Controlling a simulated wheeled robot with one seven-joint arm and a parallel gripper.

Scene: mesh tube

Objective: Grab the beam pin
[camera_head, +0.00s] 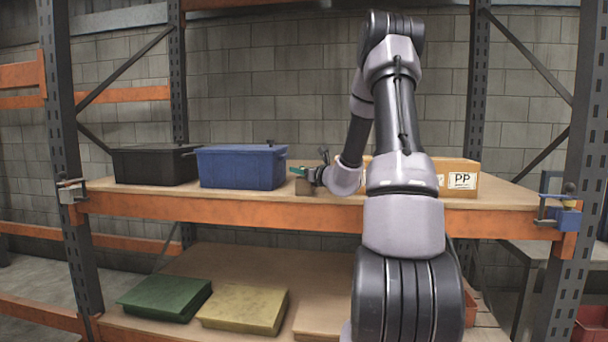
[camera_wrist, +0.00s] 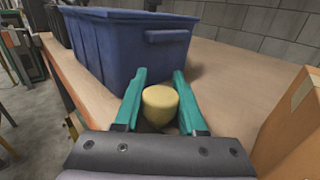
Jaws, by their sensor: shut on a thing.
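My gripper (camera_wrist: 160,80) has two teal fingers, shut on a pale yellow, rounded piece (camera_wrist: 160,103) that sits between them. I cannot tell from its visible end whether this piece is the beam pin. In the head view my gripper (camera_head: 297,170) is above the upper shelf, just right of the blue bin; the held piece cannot be made out there. A small blue fitting with a yellow part and a dark knob (camera_head: 566,212) sits at the right beam end. A grey fitting (camera_head: 70,191) sits at the left beam end.
The blue bin (camera_head: 240,168) stands ahead of the fingers in the wrist view, with a black bin (camera_head: 153,165) beside it. A cardboard box (camera_head: 461,182) is to the right. Green (camera_head: 165,297) and yellow (camera_head: 243,309) boxes lie on the lower shelf. Rack uprights stand on both sides.

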